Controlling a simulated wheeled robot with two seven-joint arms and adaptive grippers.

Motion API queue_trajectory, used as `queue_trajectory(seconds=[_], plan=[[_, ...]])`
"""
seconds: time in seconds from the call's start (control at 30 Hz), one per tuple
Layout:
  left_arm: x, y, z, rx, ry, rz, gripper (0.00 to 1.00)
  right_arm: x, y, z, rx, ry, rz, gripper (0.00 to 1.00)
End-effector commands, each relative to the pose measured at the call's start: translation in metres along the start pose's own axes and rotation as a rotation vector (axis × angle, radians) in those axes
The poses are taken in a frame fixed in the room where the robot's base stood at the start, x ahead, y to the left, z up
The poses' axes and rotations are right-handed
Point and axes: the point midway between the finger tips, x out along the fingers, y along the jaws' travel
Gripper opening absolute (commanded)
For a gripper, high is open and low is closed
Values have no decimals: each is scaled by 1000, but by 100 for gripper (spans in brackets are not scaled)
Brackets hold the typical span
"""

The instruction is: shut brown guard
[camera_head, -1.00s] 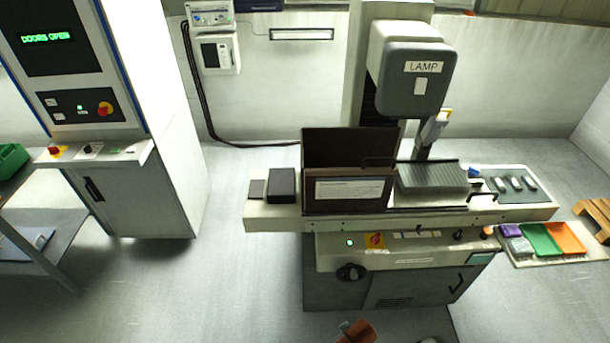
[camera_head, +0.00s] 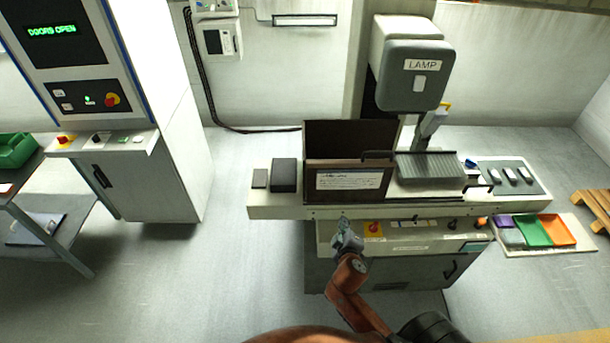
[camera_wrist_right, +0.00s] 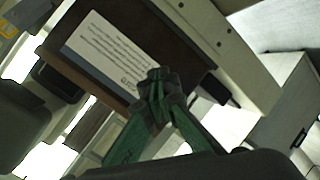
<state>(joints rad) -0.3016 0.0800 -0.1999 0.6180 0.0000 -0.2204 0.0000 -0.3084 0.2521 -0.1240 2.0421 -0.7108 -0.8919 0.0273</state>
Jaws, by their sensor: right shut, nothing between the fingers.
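The brown guard (camera_head: 347,181) is a dark brown box-like piece with a white text label on its front panel. It stands on the left-middle of the machine's bed, with a taller brown panel behind. A black handle (camera_head: 378,155) sits at its upper right. My right gripper (camera_head: 343,222) is shut and empty, in front of the machine and below the guard, apart from it in the head view. In the right wrist view its green fingers (camera_wrist_right: 155,84) meet at the tips, with the guard's labelled panel (camera_wrist_right: 185,45) beyond them. My left gripper is not in view.
The machine head marked LAMP (camera_head: 415,85) stands behind the bed. A ribbed grey block (camera_head: 430,167) is right of the guard, a dark block (camera_head: 284,175) left of it. The control cabinet (camera_head: 165,185) reads DOORS OPEN. Coloured trays (camera_head: 533,230) lie at the right.

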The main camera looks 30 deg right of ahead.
Motion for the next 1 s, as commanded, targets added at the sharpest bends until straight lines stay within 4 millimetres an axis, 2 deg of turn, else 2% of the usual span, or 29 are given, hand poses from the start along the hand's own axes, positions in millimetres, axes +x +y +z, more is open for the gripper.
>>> queue_trajectory(seconds=[0.03, 0.13, 0.2, 0.3, 0.4, 0.57, 1.0], plan=[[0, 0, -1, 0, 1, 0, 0, 12, 10, -26, -79, 71, 59, 0], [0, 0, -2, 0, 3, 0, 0, 28, 20, -82, -262, 226, 164, 0], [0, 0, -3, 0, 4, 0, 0, 35, 17, -115, -389, 322, 213, 0], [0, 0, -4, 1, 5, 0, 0, 40, 6, -147, -527, 417, 250, 0], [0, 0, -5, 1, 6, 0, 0, 42, -3, -164, -604, 469, 264, 0], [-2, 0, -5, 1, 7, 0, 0, 52, -5, -175, -634, 488, 268, 0], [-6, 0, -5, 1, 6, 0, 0, 125, 4, -218, -631, 486, 269, 0]])
